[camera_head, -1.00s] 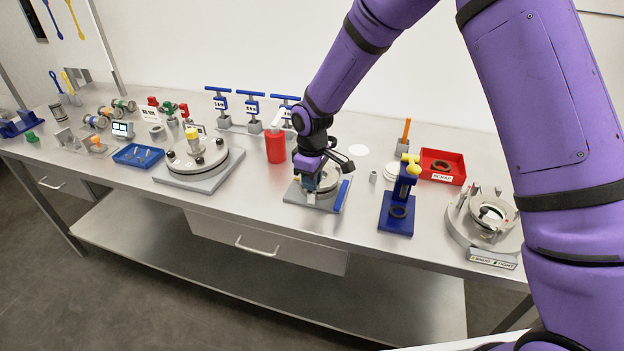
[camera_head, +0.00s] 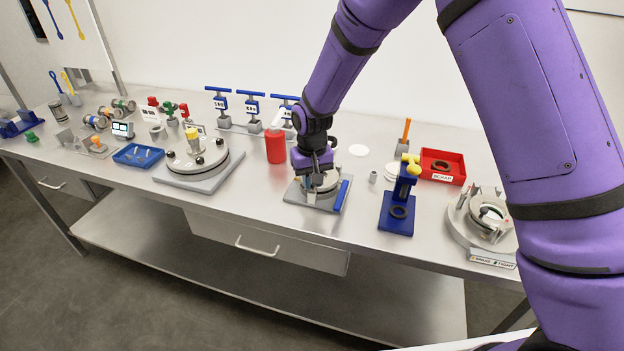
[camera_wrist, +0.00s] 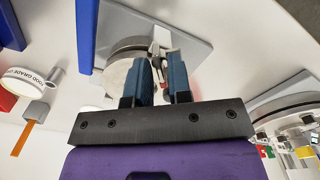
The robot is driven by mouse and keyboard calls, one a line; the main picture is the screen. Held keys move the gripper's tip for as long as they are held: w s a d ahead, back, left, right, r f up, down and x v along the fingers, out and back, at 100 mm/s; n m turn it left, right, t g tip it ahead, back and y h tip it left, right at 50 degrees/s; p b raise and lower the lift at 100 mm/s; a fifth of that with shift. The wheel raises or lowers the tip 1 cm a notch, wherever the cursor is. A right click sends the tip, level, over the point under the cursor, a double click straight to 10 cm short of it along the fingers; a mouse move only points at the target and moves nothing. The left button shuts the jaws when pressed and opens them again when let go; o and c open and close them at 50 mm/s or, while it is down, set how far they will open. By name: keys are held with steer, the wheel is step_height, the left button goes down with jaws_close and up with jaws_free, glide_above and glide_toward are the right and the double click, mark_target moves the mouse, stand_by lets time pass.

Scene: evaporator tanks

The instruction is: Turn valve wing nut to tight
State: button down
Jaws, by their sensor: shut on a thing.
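A round metal fixture on a grey plate (camera_head: 298,198) stands mid-bench, with a blue bar along its right side. My gripper (camera_head: 319,183) is over this fixture, pointing down. In the wrist view, the grey plate (camera_wrist: 196,48) and the fixture's round metal body (camera_wrist: 117,73) show beyond the fingers. My gripper (camera_wrist: 161,66) has its two blue-grey fingers close together, shut on a small grey metal part (camera_wrist: 157,48) at the fixture's edge. It looks like the wing nut, but the fingers hide most of it. Its tight mark cannot be seen.
A red cylinder (camera_head: 275,146) stands close behind left of the fixture. A blue stand (camera_head: 397,212) with a yellow handle is to the right, before a red scrap bin (camera_head: 442,166). A lidded round vessel (camera_head: 197,160) is left. The bench front edge is clear.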

steer(key=shift+m, duration=0.5)
steer(key=c, duration=1.3)
jaws_free()
step_height(320, 180, up, 11)
steer(key=shift+f, duration=0.1)
